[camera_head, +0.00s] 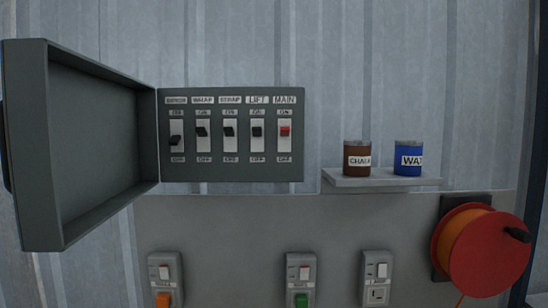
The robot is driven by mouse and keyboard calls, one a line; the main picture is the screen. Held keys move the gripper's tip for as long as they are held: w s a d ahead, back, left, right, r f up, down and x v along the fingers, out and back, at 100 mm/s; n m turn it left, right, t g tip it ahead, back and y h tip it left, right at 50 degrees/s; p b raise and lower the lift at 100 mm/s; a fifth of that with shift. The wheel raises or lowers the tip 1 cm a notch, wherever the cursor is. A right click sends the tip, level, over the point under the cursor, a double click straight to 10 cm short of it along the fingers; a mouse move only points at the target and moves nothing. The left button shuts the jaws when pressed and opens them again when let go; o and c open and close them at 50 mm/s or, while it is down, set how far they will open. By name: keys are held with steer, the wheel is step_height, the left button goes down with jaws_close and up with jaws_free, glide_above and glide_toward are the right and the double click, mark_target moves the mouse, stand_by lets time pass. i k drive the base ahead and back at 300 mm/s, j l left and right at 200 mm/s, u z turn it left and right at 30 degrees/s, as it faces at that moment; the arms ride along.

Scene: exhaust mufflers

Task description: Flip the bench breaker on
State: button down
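The grey breaker panel (230,172) is on the corrugated wall with its cover (93,130) swung open to the left. Its row has several switches under small labels. The leftmost switch (176,141), under a blurred label that seems to read BENCH, has its black lever low, toward the OFF mark. The black levers beside it, including the LIFT switch (257,132), sit higher, toward the ON mark. The MAIN switch (284,131) at the right end has a red lever, also high. My gripper is not in view.
A small shelf (385,183) to the right holds a brown CHALK can (357,165) and a blue can (408,162). Below are switch boxes (165,278), (301,277) and (376,277). A red and orange reel (480,250) juts out at lower right. The space before the panel looks clear.

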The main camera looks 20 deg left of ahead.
mark_target(175, 139)
steer(key=i+j+z, duration=0.1)
steer(key=j+z, duration=0.25)
steer(key=j, duration=0.2)
steer(key=j+z, duration=0.3)
steer(key=j, duration=0.7)
steer(key=i+j, duration=0.1)
steer(key=j, duration=0.25)
steer(key=z, duration=0.05)
